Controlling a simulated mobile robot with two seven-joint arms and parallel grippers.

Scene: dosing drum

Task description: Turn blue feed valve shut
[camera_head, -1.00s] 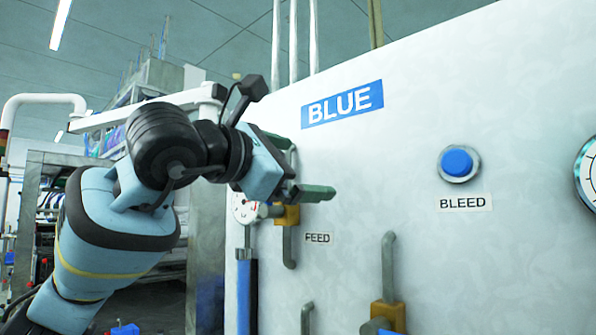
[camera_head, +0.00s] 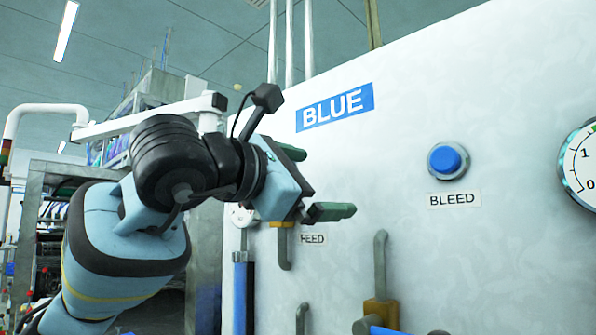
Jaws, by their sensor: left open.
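The feed valve sits on the white panel (camera_head: 430,90), above and left of the FEED label (camera_head: 312,239). Its brass-yellow body (camera_head: 280,226) shows only in part, just below my left gripper. A grey lever (camera_head: 285,252) hangs straight down from it. The blue sign (camera_head: 335,107) reading BLUE is above. My left gripper (camera_head: 313,182) is open, its two green-tipped fingers spread one above the other in front of the panel. It covers the upper part of the valve. Nothing shows between the fingers, and I cannot tell whether they touch the valve. My right gripper is out of view.
A blue BLEED button (camera_head: 447,160) and a gauge (camera_head: 582,168) are on the panel to the right. A second grey lever on a yellow body (camera_head: 381,313) stands at lower right. A blue-sleeved pipe (camera_head: 243,290) runs down at the panel's left edge.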

